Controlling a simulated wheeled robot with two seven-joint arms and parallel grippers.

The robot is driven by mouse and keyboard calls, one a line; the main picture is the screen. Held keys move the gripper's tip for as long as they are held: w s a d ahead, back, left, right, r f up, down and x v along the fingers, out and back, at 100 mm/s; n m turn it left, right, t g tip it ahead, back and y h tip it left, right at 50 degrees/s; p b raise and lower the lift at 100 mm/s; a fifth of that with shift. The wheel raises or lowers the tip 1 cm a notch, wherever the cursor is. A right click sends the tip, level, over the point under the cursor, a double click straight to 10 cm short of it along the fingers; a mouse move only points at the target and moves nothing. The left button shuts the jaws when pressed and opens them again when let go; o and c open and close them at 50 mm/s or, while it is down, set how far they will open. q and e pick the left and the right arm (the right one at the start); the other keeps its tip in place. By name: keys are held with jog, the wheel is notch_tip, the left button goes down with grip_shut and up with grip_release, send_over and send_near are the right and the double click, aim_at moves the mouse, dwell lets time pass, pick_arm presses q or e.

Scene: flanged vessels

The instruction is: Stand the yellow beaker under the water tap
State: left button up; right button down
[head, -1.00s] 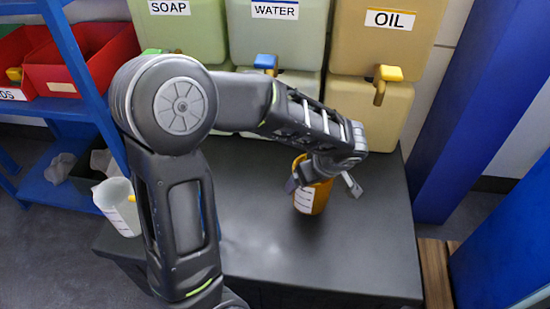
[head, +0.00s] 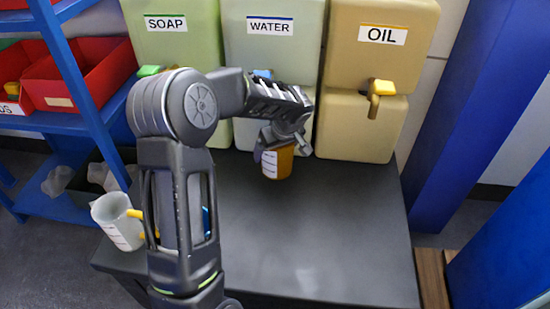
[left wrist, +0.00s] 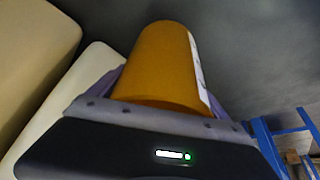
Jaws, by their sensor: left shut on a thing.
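The yellow beaker (head: 280,161) is orange-yellow with a white scale label and is upright in the head view, near the back of the dark bench. My left gripper (head: 284,142) is shut on it; whether its base touches the bench I cannot tell. The beaker also fills the middle of the left wrist view (left wrist: 160,65). The tank labelled WATER (head: 270,55) stands just behind it. Its blue tap (head: 263,74) shows only in part, above the beaker, with my arm hiding the rest. My right gripper is not in view.
The SOAP tank (head: 165,50) with a green tap (head: 149,71) is to the left. The OIL tank (head: 382,65) with a yellow tap (head: 378,90) is to the right. A white beaker (head: 118,220) is at the bench's left edge. The bench (head: 340,230) is clear at the front right.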

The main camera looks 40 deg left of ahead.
aim_at(277, 154)
pick_arm(q)
jog(key=shift+f+b, duration=0.35)
jog(key=shift+f, duration=1.4)
jog(key=shift+f+b, duration=0.15)
jog(key=shift+b, duration=0.15)
jog(key=o, duration=1.8)
jog(key=shift+d+r+p, duration=0.15)
jog(key=shift+r+p, duration=0.25)
jog(key=p+v, duration=0.1)
jog(key=v, duration=1)
jog(key=shift+s+d+r, duration=0.15)
jog(key=shift+r, duration=0.05)
